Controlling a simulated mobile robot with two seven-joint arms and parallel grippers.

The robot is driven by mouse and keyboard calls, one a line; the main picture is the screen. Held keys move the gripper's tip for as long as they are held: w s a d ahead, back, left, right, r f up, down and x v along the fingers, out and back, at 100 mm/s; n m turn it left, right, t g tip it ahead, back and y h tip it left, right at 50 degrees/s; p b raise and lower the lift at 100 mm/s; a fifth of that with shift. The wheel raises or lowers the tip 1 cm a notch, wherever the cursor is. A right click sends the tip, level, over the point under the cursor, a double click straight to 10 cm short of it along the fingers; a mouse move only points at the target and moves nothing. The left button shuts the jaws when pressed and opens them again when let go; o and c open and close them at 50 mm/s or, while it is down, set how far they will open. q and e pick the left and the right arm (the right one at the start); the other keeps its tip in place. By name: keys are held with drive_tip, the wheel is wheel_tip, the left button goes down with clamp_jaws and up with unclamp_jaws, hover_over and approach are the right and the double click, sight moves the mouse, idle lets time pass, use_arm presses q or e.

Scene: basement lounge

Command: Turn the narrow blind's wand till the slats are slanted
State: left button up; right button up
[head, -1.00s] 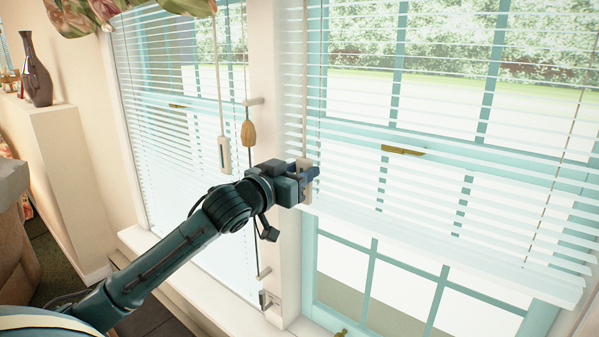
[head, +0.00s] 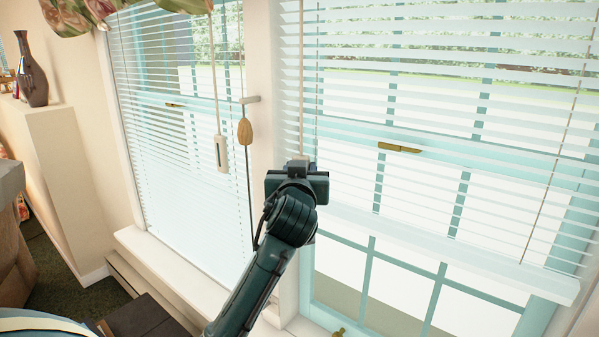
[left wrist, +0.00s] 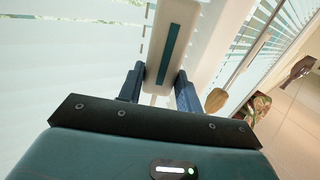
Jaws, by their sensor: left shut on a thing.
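Two white slatted blinds hang side by side; the left blind (head: 165,120) looks narrower in the head view than the right blind (head: 450,65). My left gripper (head: 299,168) is at the right blind's left edge. In the left wrist view its blue fingers (left wrist: 160,88) are shut around the pale wand handle with a teal stripe (left wrist: 168,45). The wand's thin rod (head: 302,80) rises above the gripper; the grip is hidden in the head view. The right blind's slats look slanted, with gaps between them. Another wand handle (head: 221,153) hangs free before the left blind. My right gripper is out of view.
A window sill (head: 180,270) runs below. A dark vase (head: 32,75) stands on a ledge at the far left.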

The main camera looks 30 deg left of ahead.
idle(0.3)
use_arm(q)
drive_tip(key=o, duration=1)
drive_tip(key=b+v, duration=0.3)
drive_tip(key=v, duration=1)
drive_tip(key=shift+d, duration=0.2)
